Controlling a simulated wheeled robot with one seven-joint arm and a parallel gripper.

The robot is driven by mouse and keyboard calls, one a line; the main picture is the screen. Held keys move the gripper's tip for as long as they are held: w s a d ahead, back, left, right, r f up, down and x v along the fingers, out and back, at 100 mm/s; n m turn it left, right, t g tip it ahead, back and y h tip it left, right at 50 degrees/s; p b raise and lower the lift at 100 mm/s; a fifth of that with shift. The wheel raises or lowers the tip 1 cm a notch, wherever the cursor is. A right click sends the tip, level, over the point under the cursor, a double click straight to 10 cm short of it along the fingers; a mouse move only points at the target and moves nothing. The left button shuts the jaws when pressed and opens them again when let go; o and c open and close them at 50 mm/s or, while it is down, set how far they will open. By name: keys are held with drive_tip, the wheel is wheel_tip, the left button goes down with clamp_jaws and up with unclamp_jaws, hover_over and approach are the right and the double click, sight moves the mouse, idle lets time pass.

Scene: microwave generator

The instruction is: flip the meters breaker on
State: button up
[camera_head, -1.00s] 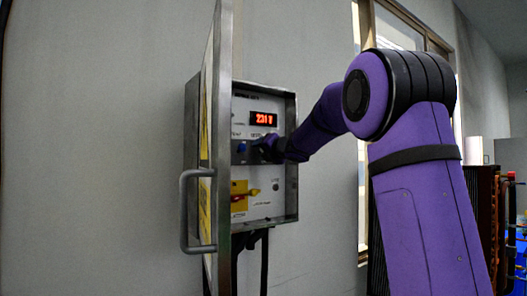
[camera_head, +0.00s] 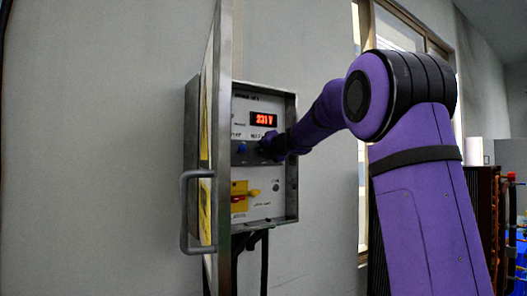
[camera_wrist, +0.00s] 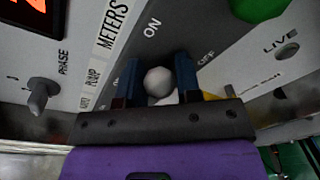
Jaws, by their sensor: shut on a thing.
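The grey metal power box (camera_head: 291,190) hangs on the wall with its door open, and my gripper (camera_head: 262,145) is inside it at the dark breaker strip. In the wrist view, the gripper (camera_wrist: 157,76) has its two dark blue fingers closed around a pale round lever knob (camera_wrist: 158,84). The METERS label (camera_wrist: 111,24) is on the panel up and left of the knob. The ON mark (camera_wrist: 152,28) is above the knob, and the OFF mark (camera_wrist: 205,58) is to its right. The lever's base is hidden by my gripper, so its exact position cannot be told.
The open door (camera_head: 223,130) with its handle (camera_head: 184,212) stands left of my gripper. A red voltage display (camera_head: 263,119) is above it; a yellow and red rotary switch (camera_head: 240,195) is below. The wrist view shows a grey PHASE knob (camera_wrist: 41,92) and a green part (camera_wrist: 258,8).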

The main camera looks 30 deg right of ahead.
drive_tip(key=o, duration=0.9)
drive_tip(key=shift+s, duration=0.1)
drive_tip(key=s+r, duration=0.1)
drive_tip(key=s, duration=0.9)
drive_tip(key=shift+s+d, duration=0.25)
drive_tip(key=shift+d, duration=0.05)
drive_tip(key=shift+r, duration=0.1)
